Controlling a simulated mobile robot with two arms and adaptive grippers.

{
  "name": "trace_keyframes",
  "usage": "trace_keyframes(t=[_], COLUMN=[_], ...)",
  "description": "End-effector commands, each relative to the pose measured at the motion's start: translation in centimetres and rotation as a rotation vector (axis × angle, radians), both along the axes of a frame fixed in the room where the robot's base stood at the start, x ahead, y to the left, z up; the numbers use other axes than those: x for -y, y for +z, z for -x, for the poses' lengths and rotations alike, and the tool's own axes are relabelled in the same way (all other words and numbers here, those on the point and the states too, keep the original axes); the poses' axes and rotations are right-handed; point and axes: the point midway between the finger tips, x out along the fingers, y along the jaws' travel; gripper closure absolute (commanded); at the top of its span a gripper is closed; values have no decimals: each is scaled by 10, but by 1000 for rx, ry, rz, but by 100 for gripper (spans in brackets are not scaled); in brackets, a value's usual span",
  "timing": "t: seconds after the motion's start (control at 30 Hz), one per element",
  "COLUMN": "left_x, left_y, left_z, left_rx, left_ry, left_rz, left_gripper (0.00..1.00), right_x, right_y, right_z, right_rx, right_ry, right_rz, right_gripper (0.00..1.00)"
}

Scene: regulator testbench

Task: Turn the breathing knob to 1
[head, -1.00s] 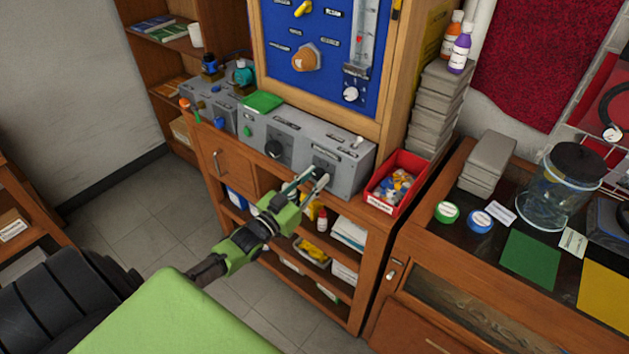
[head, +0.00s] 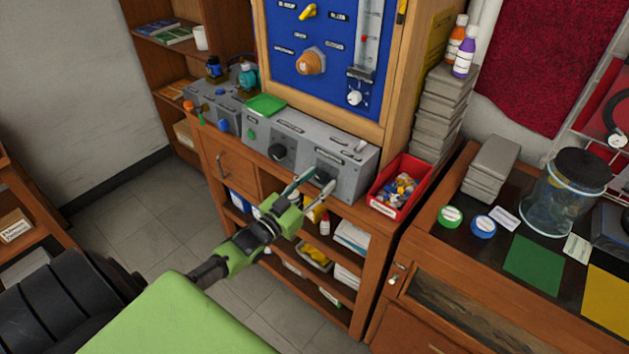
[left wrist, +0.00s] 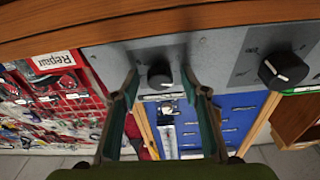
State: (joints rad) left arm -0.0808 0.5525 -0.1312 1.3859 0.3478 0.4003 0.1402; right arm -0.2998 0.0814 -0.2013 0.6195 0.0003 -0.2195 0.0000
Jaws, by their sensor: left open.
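A grey control box (head: 357,184) stands on the wooden cabinet below the blue panel. Its front carries two dark knobs: a left one (head: 278,152) and a right one (head: 323,175). My left gripper (head: 321,181) is open and empty in front of the right knob, partly covering it. In the left wrist view the picture is turned over; that knob (left wrist: 160,74) shows beyond and between the two fingers, apart from both. Its white mark shows. The other knob (left wrist: 284,70) is at the right there. The knob labels are too small to read.
A red bin of small parts (head: 377,206) sits right of the box; it is labelled Repair in the left wrist view (left wrist: 55,63). The blue panel (head: 330,93) rises behind. Open shelves hold bottles and boxes below.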

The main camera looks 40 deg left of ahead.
Motion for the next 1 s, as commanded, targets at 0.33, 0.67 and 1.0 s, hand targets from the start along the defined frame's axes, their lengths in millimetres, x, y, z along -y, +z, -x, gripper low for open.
trace_keyframes(t=[0.33,0.67,1.0], left_x=[-4,-10,-12], left_y=[-6,-10,-10], left_z=[43,102,119], left_rx=[-4,-2,1], left_ry=[-1,0,0], left_rz=[1,0,0], left_gripper=[59,59,59], right_x=[0,-1,-1], right_y=[0,0,0], right_z=[0,0,0], right_rx=[0,0,0], right_ry=[-1,-1,-2], right_rz=[0,-1,-1], right_gripper=[44,44,44])
